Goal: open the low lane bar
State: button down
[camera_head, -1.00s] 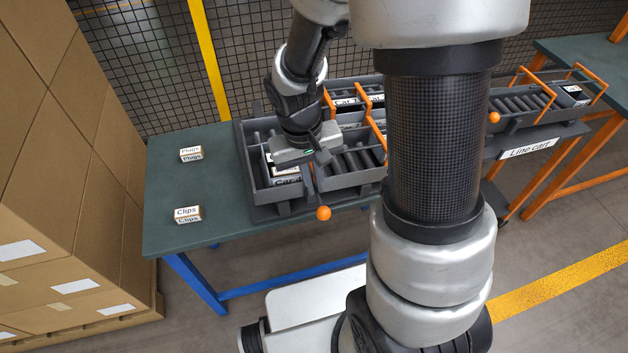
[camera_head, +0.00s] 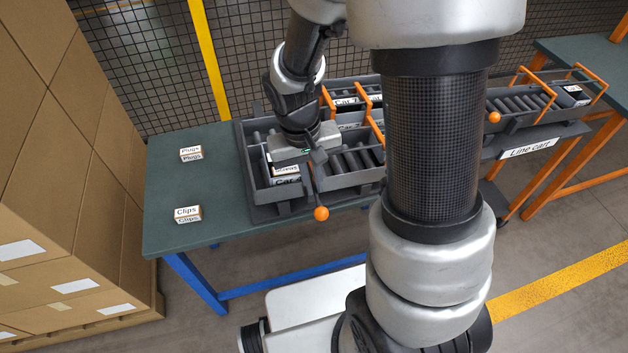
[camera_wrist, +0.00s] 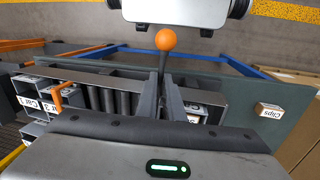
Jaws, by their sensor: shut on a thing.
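The low lane bar, a thin dark rod ending in an orange ball (camera_head: 321,213), sticks out past the front of the grey roller rack at its near left part. The ball also shows in the wrist view (camera_wrist: 166,40), beyond my fingertips. My gripper (camera_head: 317,160) is over the rack, with its fingers pointing down toward the rod. In the wrist view the two dark fingers (camera_wrist: 164,95) are close together around the rod. Where they touch it is mostly hidden. A labelled box (camera_head: 286,177) sits in the left lane beside my gripper, partly covered by it.
The rack (camera_head: 250,170) stands on a green table (camera_head: 215,215). Boxes marked Plugs (camera_head: 191,154) and Clips (camera_head: 187,214) stand on its left part. Orange hoops (camera_head: 371,115) cross the other lanes. Stacked cartons (camera_head: 60,200) are at far left; the line cart (camera_head: 530,148) is at right.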

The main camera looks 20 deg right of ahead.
jog(key=shift+w+a+r+m+g+y+p, duration=0.1)
jog(key=shift+w+a+m+g+y+p, duration=0.4)
jog(key=shift+m, duration=1.85)
jog(key=shift+w+a+r+m+g+y+p, duration=0.15)
jog(key=shift+w+a+m+p, duration=0.45)
jog(key=shift+m, duration=1.7)
jog(key=shift+w+a+f+m+g+y+p, duration=0.15)
jog(key=shift+w+a+m+g+p, duration=0.4)
jog(key=shift+m, duration=1.8)
jog(key=shift+w+d+r+p, duration=0.1)
jog(key=shift+w+d+p, duration=0.05)
jog(key=shift+d+p, duration=0.15)
jog(key=c, duration=1.9)
grip_release()
jog(key=shift+a, duration=0.1)
